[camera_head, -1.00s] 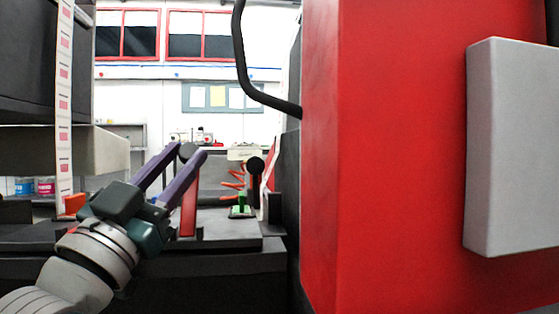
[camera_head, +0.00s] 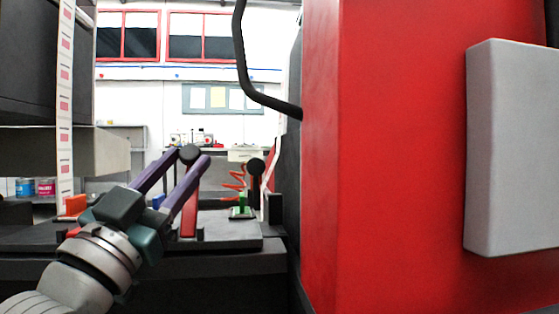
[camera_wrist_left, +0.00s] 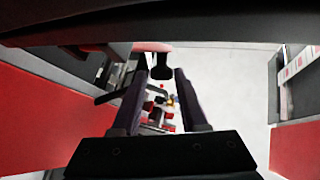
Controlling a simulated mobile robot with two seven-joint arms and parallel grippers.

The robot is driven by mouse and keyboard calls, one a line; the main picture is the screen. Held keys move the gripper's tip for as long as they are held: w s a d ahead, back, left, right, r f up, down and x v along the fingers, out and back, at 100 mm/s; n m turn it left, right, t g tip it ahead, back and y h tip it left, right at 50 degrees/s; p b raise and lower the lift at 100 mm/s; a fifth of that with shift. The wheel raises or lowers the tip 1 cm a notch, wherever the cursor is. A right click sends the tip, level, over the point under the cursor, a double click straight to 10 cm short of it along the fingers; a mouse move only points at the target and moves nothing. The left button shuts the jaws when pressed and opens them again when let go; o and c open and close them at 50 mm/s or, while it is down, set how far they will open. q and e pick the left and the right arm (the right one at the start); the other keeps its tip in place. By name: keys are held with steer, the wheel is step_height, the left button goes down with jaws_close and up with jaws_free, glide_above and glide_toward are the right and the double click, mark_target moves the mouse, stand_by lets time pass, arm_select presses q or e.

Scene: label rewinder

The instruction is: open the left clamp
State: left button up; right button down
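The left clamp shows as a red lever (camera_head: 189,212) with a round black knob (camera_head: 189,154) on top, standing upright on the dark machine bed. My left gripper (camera_head: 190,156) reaches up from the lower left. Its two purple fingers are open, with the knob between their tips. In the left wrist view the knob (camera_wrist_left: 161,71) sits between the fingertips (camera_wrist_left: 161,73), with a gap visible on each side. A second lever with a black knob (camera_head: 256,166) stands farther right. My right gripper is not in view.
A large red cabinet (camera_head: 400,150) with a grey box (camera_head: 512,150) fills the right side. A black cable (camera_head: 243,60) hangs beside it. A white label strip (camera_head: 65,110) runs down at left, by an orange block (camera_head: 75,205). A green part (camera_head: 241,208) lies right of the lever.

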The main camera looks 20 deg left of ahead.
arm_select(q)
steer(key=shift+o, duration=1.4)
steer(key=shift+s+d+f, duration=0.25)
steer(key=shift+o, duration=0.7)
steer(key=shift+r, duration=0.1)
steer(key=shift+w+a+r, duration=0.1)
steer(key=p+v, duration=0.1)
steer(key=v, duration=0.9)
